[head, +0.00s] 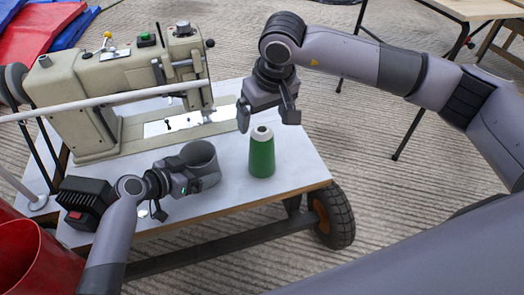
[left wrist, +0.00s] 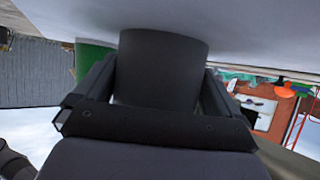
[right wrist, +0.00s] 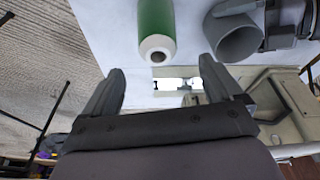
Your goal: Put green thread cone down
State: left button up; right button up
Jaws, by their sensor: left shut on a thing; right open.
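The green thread cone (head: 262,157) stands upright on the white tabletop (head: 235,185) of the sewing cart, near its right end. My right gripper (head: 268,112) is open and empty just above and behind the cone, its fingers pointing down. In the right wrist view the cone (right wrist: 156,18) shows beyond the open fingers and apart from them. My left gripper (head: 196,178) is shut on a dark grey cylindrical cup (head: 201,157), left of the cone. The cup (left wrist: 160,70) fills the space between the fingers in the left wrist view.
A beige sewing machine (head: 95,100) takes up the back left of the cart. A black box with a red switch (head: 85,203) sits at the front left. Red buckets (head: 35,258) stand at the lower left.

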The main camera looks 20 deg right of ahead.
aim_at(262, 125)
jog(key=x, duration=0.3)
jog(key=shift+f, duration=0.4)
jog(key=shift+s+x, duration=0.2)
jog(key=shift+x, duration=2.55)
jog(key=shift+d, duration=0.1)
jog(key=shift+c, duration=0.3)
grip_shut()
notch_tip(262, 125, up, 10)
